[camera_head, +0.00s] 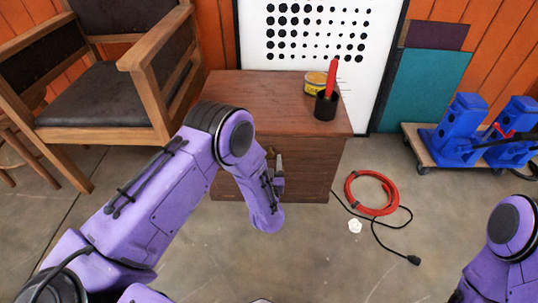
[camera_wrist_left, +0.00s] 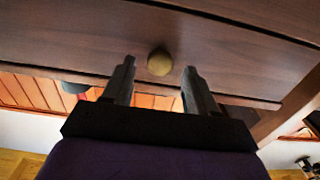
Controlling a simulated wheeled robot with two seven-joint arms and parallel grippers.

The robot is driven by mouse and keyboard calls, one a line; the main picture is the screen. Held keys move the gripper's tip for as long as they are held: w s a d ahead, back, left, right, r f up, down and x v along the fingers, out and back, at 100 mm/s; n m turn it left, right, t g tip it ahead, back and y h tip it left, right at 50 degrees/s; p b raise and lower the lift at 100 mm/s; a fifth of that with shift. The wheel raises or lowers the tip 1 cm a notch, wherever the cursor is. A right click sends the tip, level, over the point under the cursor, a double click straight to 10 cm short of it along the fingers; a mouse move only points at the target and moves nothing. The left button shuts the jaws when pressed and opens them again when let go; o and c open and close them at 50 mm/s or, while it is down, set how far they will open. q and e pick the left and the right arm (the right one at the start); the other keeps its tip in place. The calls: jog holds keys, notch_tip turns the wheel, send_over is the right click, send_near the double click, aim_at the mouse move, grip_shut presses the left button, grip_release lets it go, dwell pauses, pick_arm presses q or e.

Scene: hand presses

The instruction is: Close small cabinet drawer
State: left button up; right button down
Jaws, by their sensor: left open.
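The small brown wooden cabinet (camera_head: 318,165) stands in the middle of the head view, its front partly covered by my left arm. In the left wrist view, a wooden drawer front (camera_wrist_left: 235,62) carries a round brass-coloured knob (camera_wrist_left: 160,62). My left gripper (camera_wrist_left: 159,72) is open, with its two dark fingers apart on either side of the knob as seen from the wrist; contact cannot be told. In the head view, the left gripper (camera_head: 275,172) is close to the cabinet front. How far the drawer stands out cannot be told. My right gripper is out of view.
A yellow tin (camera_head: 315,83) and a black cup (camera_head: 326,106) with a red-handled tool stand on the cabinet top. A wooden armchair (camera_head: 100,95) is at left. A red cable coil (camera_head: 371,193) lies on the floor at right. Blue machines (camera_head: 460,130) sit on a dolly.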

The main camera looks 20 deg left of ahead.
pick_arm(q)
jog(key=p+v, duration=0.1)
jog(key=v, duration=0.6)
jog(key=shift+s+d+p, duration=0.15)
jog(key=shift+s+p, duration=0.25)
jog(key=s+a+f+g+h, duration=0.4)
jog(key=s+f+g, duration=0.3)
jog(key=s+f, duration=0.45)
jog(key=s+a+n+g, duration=0.1)
jog(key=s+a+g, duration=0.2)
jog(key=s, duration=0.6)
jog(key=s+a+n+g, duration=0.1)
jog(key=s+a+g, duration=0.25)
jog(key=s, duration=0.55)
notch_tip(320, 180, up, 32)
jog(key=y+p, duration=0.1)
jog(key=p, duration=3.2)
jog(key=shift+a+n, duration=0.25)
jog(key=shift+n, duration=0.05)
